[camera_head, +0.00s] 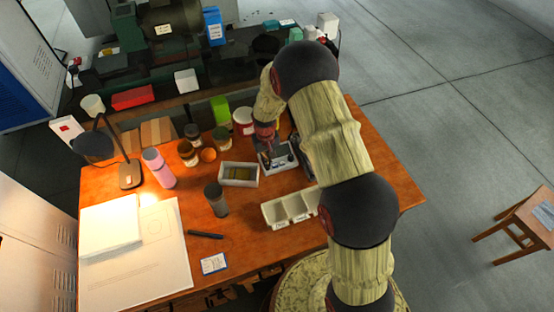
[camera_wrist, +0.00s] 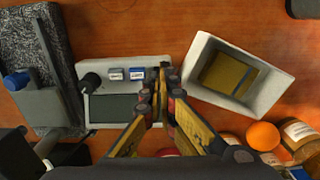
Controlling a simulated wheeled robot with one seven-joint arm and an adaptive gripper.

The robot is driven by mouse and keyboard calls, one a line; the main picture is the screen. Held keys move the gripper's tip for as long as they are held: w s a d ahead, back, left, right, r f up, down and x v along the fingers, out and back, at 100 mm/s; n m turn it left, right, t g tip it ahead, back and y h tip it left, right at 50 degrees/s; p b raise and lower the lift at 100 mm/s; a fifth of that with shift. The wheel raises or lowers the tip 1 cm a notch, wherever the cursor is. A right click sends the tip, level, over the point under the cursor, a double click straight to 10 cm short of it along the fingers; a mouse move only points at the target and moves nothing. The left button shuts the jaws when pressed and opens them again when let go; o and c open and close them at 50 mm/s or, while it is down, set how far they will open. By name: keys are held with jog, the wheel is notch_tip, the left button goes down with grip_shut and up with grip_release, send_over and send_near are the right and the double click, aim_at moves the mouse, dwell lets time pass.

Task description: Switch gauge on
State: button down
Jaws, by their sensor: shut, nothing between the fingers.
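The gauge (camera_wrist: 125,67) is a pale box with a dark screen (camera_wrist: 115,110), a black knob (camera_wrist: 90,82) and two small labelled blocks, one grey and one blue. It also shows in the head view (camera_head: 283,160) near the right side of the wooden table. My gripper (camera_wrist: 167,88) is shut and empty, with its fingertips over or beside the gauge's right end. A small dark part (camera_wrist: 156,74) at that end is partly hidden by the fingertips. I cannot tell whether the fingertips touch it. In the head view my gripper (camera_head: 266,146) is just above the gauge.
A dark stone stand with a blue knob (camera_wrist: 17,81) is left of the gauge. A white box (camera_wrist: 272,82) holding a yellow-brown block is on the right. An orange ball (camera_wrist: 262,136) and jars are close below it. A compartment tray (camera_head: 267,214) is nearer the table's front.

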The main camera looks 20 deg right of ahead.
jog(key=shift+f+b, duration=0.5)
jog(key=shift+f, duration=0.35)
dwell(0.4)
jog(key=shift+r, duration=0.15)
jog(key=shift+r+p, duration=2)
jog(key=shift+r, duration=1.4)
jog(key=s+r+t+b, duration=0.5)
jog(key=s+r+b, duration=0.2)
jog(key=s+r, duration=2.3)
jog(key=shift+r+t+b, duration=0.3)
jog(key=shift+r, duration=0.5)
